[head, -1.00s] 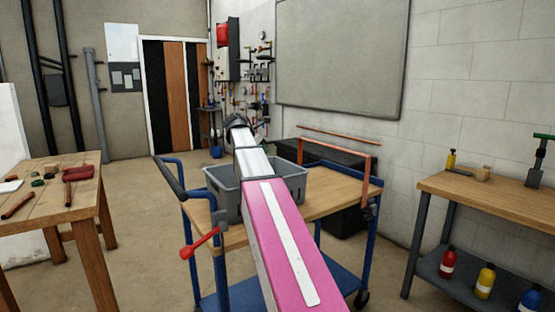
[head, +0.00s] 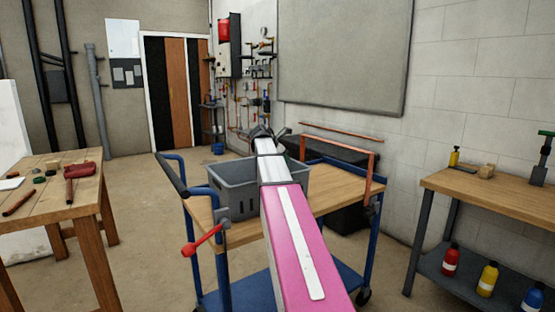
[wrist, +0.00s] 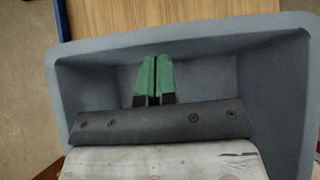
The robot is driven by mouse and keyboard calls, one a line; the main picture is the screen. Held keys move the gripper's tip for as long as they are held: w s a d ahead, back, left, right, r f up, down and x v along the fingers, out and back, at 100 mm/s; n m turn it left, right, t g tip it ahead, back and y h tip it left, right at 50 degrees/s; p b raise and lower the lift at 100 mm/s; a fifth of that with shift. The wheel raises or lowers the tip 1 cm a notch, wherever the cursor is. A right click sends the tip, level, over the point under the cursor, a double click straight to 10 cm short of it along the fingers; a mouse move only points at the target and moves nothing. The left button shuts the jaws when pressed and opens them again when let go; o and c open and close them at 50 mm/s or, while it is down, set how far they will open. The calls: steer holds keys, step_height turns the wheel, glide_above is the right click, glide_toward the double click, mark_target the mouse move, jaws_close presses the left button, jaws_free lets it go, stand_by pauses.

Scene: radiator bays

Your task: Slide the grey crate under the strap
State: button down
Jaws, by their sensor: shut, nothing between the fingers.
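The grey crate (head: 236,197) stands upright on the wooden top of a blue trolley, near its left, handle end. A copper-coloured strap (head: 340,146) forms a raised, squared arch at the trolley's right side; the crate is to its left, apart from it. My pink and silver arm crosses in front of the crate and hides its middle. In the wrist view, my gripper (wrist: 155,80) has green fingers shut together and empty. They are over the crate's interior, close to its far wall (wrist: 200,45). I cannot tell whether they touch it.
The trolley top (head: 335,188) is bare right of the crate. A red lever (head: 203,241) juts from the trolley's left front. A workbench with tools (head: 60,190) stands left. A bench with bottles below (head: 470,190) stands right. A dark box (head: 345,218) sits behind the trolley.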

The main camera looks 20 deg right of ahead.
steer(key=shift+w+d, duration=0.1)
steer(key=shift+d, duration=0.4)
steer(key=w+d, duration=0.2)
steer(key=d, duration=1.1)
steer(key=w+d, duration=0.3)
steer(key=d, duration=0.9)
steer(key=shift+d, duration=0.4)
steer(key=a+f+v, duration=0.2)
steer(key=v, duration=1)
steer(key=shift+s+a+r, duration=0.2)
steer(key=shift+a+r, duration=0.05)
steer(key=shift+r, duration=0.05)
